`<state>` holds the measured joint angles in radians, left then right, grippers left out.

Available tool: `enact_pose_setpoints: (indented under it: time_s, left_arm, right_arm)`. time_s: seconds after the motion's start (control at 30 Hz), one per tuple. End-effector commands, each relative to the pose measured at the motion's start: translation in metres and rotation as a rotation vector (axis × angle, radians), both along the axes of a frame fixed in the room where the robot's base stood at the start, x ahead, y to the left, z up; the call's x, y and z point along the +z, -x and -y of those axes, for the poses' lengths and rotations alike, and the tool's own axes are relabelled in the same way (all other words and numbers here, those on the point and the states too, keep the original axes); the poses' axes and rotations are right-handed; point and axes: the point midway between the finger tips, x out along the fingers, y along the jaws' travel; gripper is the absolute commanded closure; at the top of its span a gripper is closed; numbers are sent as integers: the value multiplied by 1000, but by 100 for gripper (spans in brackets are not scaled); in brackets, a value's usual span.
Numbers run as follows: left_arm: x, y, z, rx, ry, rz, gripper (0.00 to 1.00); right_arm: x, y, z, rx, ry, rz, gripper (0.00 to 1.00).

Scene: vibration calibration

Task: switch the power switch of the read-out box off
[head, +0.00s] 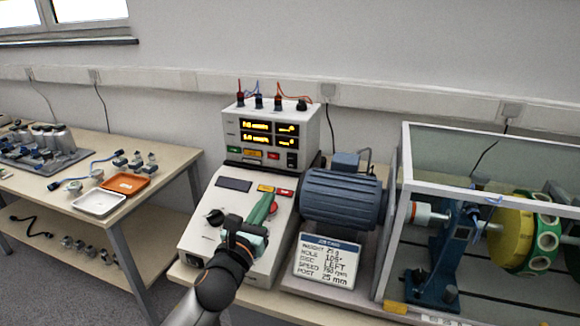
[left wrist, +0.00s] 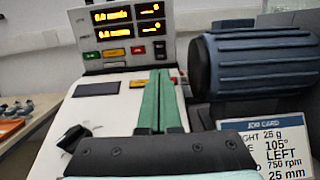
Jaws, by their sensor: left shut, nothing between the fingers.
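The read-out box (head: 268,132) stands at the back of the bench, on top of a sloped control console. Its amber displays are lit, and they also show in the left wrist view (left wrist: 124,20). A small black switch (head: 292,159) sits at the lower right of its front; it also shows in the left wrist view (left wrist: 159,47). Whether it is up or down is too small to tell. My left gripper (head: 268,196) is shut and empty, its green fingers (left wrist: 159,74) together over the console, pointing at the box front. The tips appear below and left of the switch.
The console (head: 204,240) has a dark display, coloured buttons and a black knob. A blue motor (head: 342,198) and a job card (head: 326,262) stand to the right. A clear-walled rotor enclosure (head: 405,170) lies further right. A side table (head: 165,160) with trays stands left.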

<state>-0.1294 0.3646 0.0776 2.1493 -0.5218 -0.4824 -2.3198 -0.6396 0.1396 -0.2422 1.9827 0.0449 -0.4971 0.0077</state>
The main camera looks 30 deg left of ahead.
Motion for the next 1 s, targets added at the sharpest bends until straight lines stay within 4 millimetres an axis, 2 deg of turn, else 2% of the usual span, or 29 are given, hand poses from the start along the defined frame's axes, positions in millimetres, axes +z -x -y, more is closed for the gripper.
enact_pose_setpoints:
  time_s: [0.17, 0.27, 0.7, 1.0]
  left_arm:
    - [1, -8, -2, 0, 2, 1, 100]
    - [3, -19, -5, 1, 3, 2, 100]
    - [13, -95, -23, 0, 4, 2, 100]
    - [16, -129, -31, -1, 5, 0, 100]
  right_arm:
    - [0, 0, 1, -2, 1, 1, 50]
    - [1, -1, 2, -3, 2, 2, 50]
    - [0, -1, 4, -7, 5, 5, 50]
    - [-2, 0, 3, -5, 5, 0, 50]
